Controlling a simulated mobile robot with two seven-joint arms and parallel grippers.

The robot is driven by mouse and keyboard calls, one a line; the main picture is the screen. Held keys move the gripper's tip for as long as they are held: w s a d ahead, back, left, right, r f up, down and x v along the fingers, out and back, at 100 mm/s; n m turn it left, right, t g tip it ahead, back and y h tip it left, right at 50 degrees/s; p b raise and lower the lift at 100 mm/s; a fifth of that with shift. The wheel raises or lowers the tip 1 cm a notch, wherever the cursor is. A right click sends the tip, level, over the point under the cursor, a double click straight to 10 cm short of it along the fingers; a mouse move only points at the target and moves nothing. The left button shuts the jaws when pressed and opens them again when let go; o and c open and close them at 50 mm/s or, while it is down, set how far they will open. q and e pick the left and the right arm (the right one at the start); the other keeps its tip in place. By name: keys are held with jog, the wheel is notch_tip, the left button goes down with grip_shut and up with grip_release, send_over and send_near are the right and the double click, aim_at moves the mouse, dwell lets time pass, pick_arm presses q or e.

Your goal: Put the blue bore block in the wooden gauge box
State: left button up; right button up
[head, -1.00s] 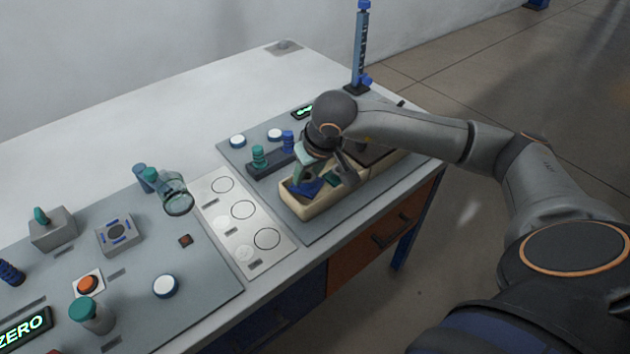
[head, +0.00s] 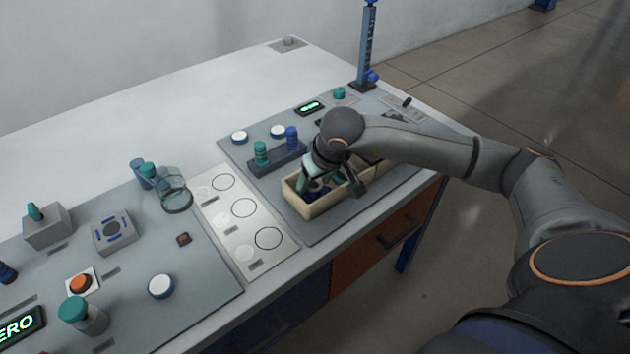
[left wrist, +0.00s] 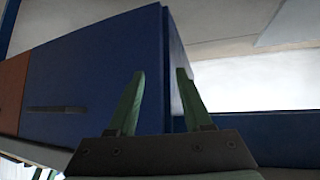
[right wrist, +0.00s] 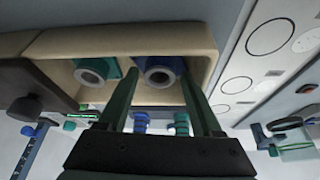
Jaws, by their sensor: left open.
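The wooden gauge box (head: 318,208) sits near the front edge of the right-hand panel; its pale rim also frames the right wrist view (right wrist: 130,40). The blue bore block (right wrist: 158,68) is inside it, its round bore facing the camera. A teal bore block (right wrist: 92,72) is beside it in the same box. My right gripper (right wrist: 160,80) reaches down over the box, its fingers apart on either side of the blue block; no firm grip shows. My left gripper (left wrist: 160,75) is open and empty, in front of a blue drawer cabinet (left wrist: 95,75).
A dark rack with teal and blue pegs (head: 277,158) stands behind the box. A white plate with circles (head: 240,225) lies to the left. The left panel (head: 205,265) holds buttons, a glass jar and a switch. A blue post (head: 367,50) rises at the back right.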

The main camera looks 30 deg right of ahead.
jog(key=shift+o, duration=0.2)
jog(key=shift+r, duration=0.4)
jog(key=v, duration=1.1)
jog(key=shift+s+r, duration=0.15)
jog(key=shift+r, duration=0.1)
jog(key=shift+a+f, duration=0.1)
